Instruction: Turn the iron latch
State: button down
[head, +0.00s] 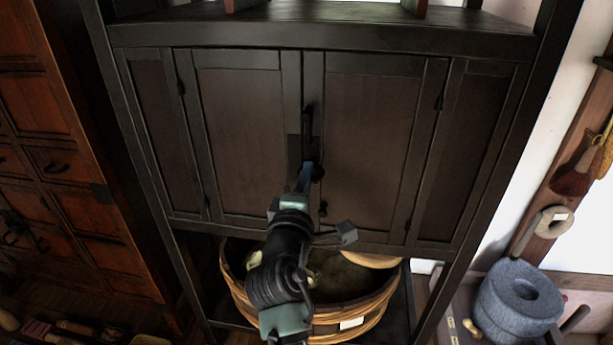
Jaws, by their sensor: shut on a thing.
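The iron latch (308,124) is a dark upright piece at the seam between the two middle doors of the black cabinet (330,37). My gripper (312,171) is at the latch's lower end, shut on it. The fingertips and the gripped part are dark and small, so the exact hold is hard to see. The left door (238,130) and the right door (372,135) both look closed. My arm comes up from below and covers the lower edge of the left door.
A wide woven basket (375,318) with a pale label stands beneath the cabinet, partly behind my arm. A brown drawer chest (85,190) stands at the left. A grey quern stone (517,300) sits at the lower right. Brushes (572,180) hang on the right wall.

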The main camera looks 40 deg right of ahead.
jog(key=c, duration=0.9)
grip_release()
jog(key=b+v, duration=0.4)
jog(key=v, duration=0.9)
jog(key=shift+b, duration=0.35)
jog(key=a+r+m+t+y+b, duration=0.4)
jog(key=a+r+m+t+y, duration=0.6)
jog(key=a+r, duration=0.95)
jog(key=s+a+r+n+t+y, duration=0.1)
jog(key=s+a+r+t+y, duration=0.2)
jog(key=s+a+r+t, duration=0.2)
notch_tip(320, 180, up, 3)
jog(key=shift+s+n+t+y+b, duration=0.2)
jog(key=shift+n+t+y+b, duration=0.2)
jog(key=shift+b, duration=0.05)
